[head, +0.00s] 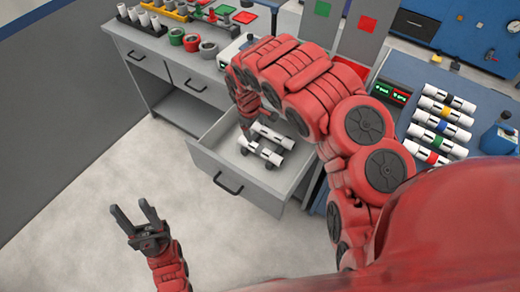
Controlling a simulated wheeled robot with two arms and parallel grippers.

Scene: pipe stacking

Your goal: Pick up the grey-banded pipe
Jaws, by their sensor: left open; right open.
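White pipes with dark or grey bands lie in the open drawer (204,158): one upper pipe (284,141) and one lower pipe (272,158). Which of them has the grey band is too small to tell. My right arm reaches over the drawer, and its gripper (247,125) is at the drawer's far left side, near the pipes. The arm hides much of it; it is open. My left gripper (138,222) is open and empty over the floor, left of and apart from the drawer.
Banded white pipes (440,124) lie in a row on the right bench. A blue container (498,140) stands beside them. The left counter holds ring-shaped parts (192,42) and upright white pipes (144,18). The floor (80,220) at left is clear.

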